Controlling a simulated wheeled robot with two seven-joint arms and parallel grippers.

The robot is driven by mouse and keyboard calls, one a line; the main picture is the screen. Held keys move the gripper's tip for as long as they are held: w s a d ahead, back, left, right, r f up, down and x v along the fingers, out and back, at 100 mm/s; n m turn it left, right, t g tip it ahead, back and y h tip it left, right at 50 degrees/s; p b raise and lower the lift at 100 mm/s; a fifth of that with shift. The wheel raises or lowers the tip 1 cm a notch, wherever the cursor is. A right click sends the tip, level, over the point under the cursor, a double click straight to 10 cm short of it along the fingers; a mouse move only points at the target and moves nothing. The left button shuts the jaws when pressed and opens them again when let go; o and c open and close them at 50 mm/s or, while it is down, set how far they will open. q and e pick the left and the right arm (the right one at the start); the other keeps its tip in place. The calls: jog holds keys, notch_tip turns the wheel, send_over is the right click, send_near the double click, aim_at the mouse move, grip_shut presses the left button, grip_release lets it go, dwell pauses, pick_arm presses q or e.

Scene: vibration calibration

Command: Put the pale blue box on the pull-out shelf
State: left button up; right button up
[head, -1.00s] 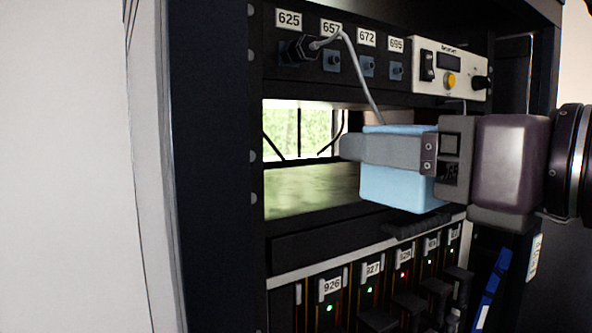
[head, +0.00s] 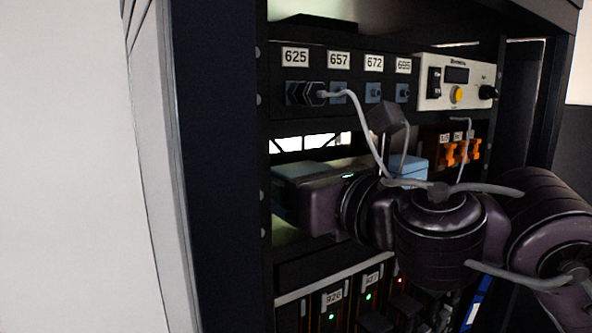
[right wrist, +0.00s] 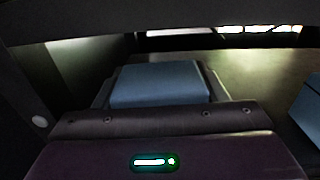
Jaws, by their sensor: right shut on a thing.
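The pale blue box (right wrist: 160,86) is between the fingers of my right gripper (right wrist: 160,75) in the right wrist view. The shelf surface (head: 284,236) shows as a pale green strip below, and spreads beyond the box in the right wrist view (right wrist: 250,72). I cannot tell whether the box touches it. My left gripper is not in view.
A second blue block (head: 410,168) stands right of my wrist, also at the right wrist view's edge (right wrist: 308,108). Grey cables, one from the black plug (head: 303,93), run near my arm. Orange connectors (head: 462,151) are at right. The rack post (head: 215,150) bounds the opening's left.

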jog(key=shift+d+f, duration=0.1)
jog(key=shift+f, duration=0.2)
jog(key=shift+s+d, duration=0.1)
jog(key=shift+s, duration=0.05)
jog(key=shift+f, duration=0.3)
jog(key=o, duration=1.1)
